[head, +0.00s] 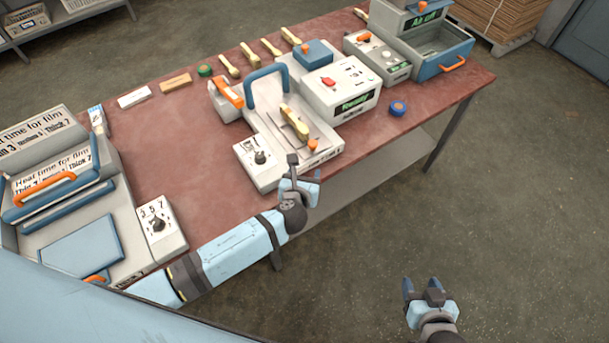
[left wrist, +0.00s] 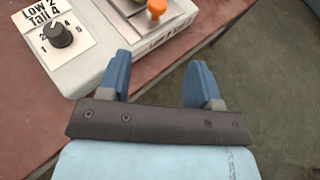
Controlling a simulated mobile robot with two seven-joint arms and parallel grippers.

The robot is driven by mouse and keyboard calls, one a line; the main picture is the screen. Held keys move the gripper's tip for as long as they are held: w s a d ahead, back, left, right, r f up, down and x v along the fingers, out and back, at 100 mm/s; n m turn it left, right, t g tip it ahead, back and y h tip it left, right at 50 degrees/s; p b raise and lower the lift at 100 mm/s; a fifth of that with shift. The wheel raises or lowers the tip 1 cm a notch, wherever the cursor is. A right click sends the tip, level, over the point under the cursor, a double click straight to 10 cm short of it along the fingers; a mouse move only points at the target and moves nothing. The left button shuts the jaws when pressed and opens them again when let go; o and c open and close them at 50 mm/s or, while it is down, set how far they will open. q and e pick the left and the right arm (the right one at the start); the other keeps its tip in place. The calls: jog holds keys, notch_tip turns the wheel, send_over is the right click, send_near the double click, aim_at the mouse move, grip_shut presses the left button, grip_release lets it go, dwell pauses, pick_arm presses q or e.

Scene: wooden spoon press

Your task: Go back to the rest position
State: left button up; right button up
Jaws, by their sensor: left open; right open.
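My left gripper (head: 309,182) is at the front edge of the table, just before the press with the blue handle (head: 266,82). In the left wrist view the left gripper (left wrist: 160,85) has its two blue fingers spread, with nothing between them. The press's orange knob (left wrist: 156,8) and its dial panel (left wrist: 58,36) lie beyond the fingers. A wooden spoon (head: 294,122) lies on the press bed. My right gripper (head: 422,288) is out over the floor at the lower right, away from the table, open and empty.
The red-brown table (head: 190,140) carries the press, a heat-sealing machine (head: 60,215) at the left and a blue-and-grey machine (head: 430,50) at the far right. Several wooden spoons (head: 250,55) lie along the back edge. A blue roll (head: 397,108) sits near the front edge. The floor (head: 520,200) at right is clear.

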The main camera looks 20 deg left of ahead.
dwell(0.4)
pick_arm(q)
jog(key=s+a+f+n+g+h, duration=0.1)
jog(key=s+a+n, duration=0.3)
jog(key=s+n, duration=0.6)
jog(key=s+a+n+g+h, duration=0.1)
jog(key=s+n, duration=1)
jog(key=n, duration=1.2)
jog(key=a+h, duration=0.1)
jog(key=a, duration=0.1)
jog(key=shift+a+f+g+h, duration=0.3)
jog(key=shift+a+f, duration=0.1)
